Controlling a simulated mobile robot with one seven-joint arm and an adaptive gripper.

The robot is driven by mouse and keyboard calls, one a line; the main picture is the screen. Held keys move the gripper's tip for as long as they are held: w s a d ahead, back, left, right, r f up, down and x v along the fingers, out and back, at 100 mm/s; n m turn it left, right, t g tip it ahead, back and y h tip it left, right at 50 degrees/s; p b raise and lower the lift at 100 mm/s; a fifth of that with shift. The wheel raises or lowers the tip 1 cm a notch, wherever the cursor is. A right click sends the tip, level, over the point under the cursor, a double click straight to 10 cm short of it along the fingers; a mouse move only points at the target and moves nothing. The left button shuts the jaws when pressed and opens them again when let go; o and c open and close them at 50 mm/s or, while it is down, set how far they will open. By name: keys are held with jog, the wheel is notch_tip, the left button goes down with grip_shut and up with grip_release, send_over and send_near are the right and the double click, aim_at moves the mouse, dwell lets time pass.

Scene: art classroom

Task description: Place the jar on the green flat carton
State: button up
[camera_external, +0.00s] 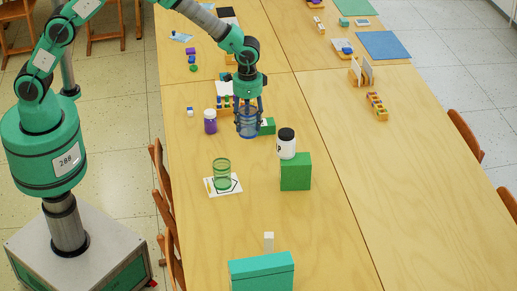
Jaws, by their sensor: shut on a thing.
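My gripper (248,125) points down over the near table and is shut on a clear, blue-tinted glass jar (248,128). The jar is upright; whether its base touches the table I cannot tell. A taller green box (296,174) stands nearer the camera. A white jar with a black lid (286,147) is at this box's top left; whether it stands on it or behind it I cannot tell.
A purple jar with a white lid (210,122) stands left of my gripper. A green glass (222,174) stands on a white card. The right table's near part is clear.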

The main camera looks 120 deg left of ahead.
jog(key=s+a+n+p, duration=0.1)
jog(key=s+a+p, duration=0.3)
jog(key=a, duration=0.9)
jog(key=n+p, duration=0.1)
jog(key=p, duration=0.1)
send_over(268, 125)
jog(key=s, duration=0.3)
jog(key=f, duration=0.1)
jog(key=shift+s+f, duration=0.1)
jog(key=shift+f, duration=2.5)
jog(key=shift+f, duration=2.9)
jog(key=shift+f, duration=0.1)
jog(key=shift+f, duration=1.95)
jog(key=shift+f, duration=0.15)
